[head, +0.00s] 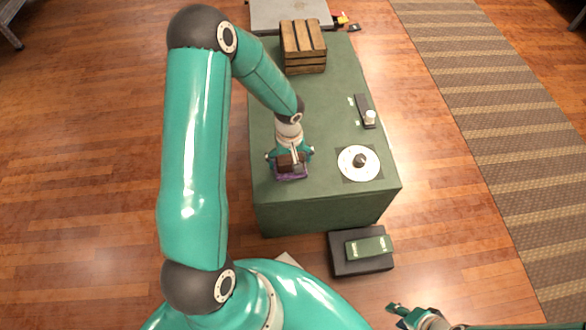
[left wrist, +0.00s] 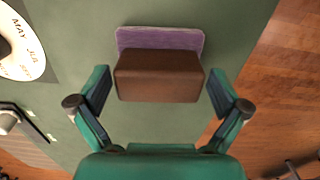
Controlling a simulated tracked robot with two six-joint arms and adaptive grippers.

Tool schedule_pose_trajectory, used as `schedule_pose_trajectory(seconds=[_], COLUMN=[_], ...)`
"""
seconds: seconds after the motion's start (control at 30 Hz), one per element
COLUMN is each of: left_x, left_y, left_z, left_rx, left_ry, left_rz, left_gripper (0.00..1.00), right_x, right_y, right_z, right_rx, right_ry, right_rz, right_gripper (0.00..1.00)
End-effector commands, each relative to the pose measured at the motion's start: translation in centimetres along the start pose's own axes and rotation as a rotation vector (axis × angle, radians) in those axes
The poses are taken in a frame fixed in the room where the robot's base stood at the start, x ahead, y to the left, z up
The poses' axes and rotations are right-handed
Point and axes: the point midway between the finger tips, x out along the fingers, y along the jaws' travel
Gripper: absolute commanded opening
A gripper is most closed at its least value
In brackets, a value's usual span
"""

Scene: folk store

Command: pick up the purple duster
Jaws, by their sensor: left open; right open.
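The purple duster (left wrist: 160,39) lies on the green table with its brown block-shaped handle (left wrist: 158,76) on top. It also shows in the head view (head: 291,177), largely covered by my left gripper. My left gripper (left wrist: 158,92) is open, with one finger on each side of the brown handle and a gap on both sides. In the head view the left gripper (head: 290,160) is over the duster near the table's front left. My right gripper (head: 398,309) is open and empty at the bottom, away from the table.
The green table (head: 330,120) also bears a white dial disc (head: 346,166), a black strip with a white knob (head: 364,104) and a wooden crate (head: 304,46) at the back. A dark box (head: 345,265) stands on the floor in front. The table's middle is clear.

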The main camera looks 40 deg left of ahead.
Motion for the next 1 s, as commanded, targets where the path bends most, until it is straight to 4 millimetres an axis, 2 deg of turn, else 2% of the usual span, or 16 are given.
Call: schedule_pose_trajectory(seconds=[0.17, 0.5, 0.77, 1.0], left_x=[-0.1, -0.1, -0.2, -1.7], left_y=[0.0, 0.1, 0.1, 0.1], left_z=[0.0, 0.0, 0.0, -0.1], left_rx=[0.000, 0.001, 0.001, 0.000], left_ry=[0.001, 0.001, 0.001, 0.003], left_rz=[0.001, 0.001, 0.001, 0.002], left_gripper=[1.00, 0.45, 0.45, 0.45], right_x=[0.0, 0.0, -0.1, -0.6], right_y=[0.0, 0.0, 0.0, -0.2], right_z=[0.0, 0.0, 0.0, 0.0], right_rx=[0.000, 0.000, 0.000, 0.000], right_ry=[0.000, 0.000, 0.000, 0.000], right_rz=[0.000, 0.000, 0.000, 0.000], right_gripper=[0.40, 0.40, 0.40, 0.40])
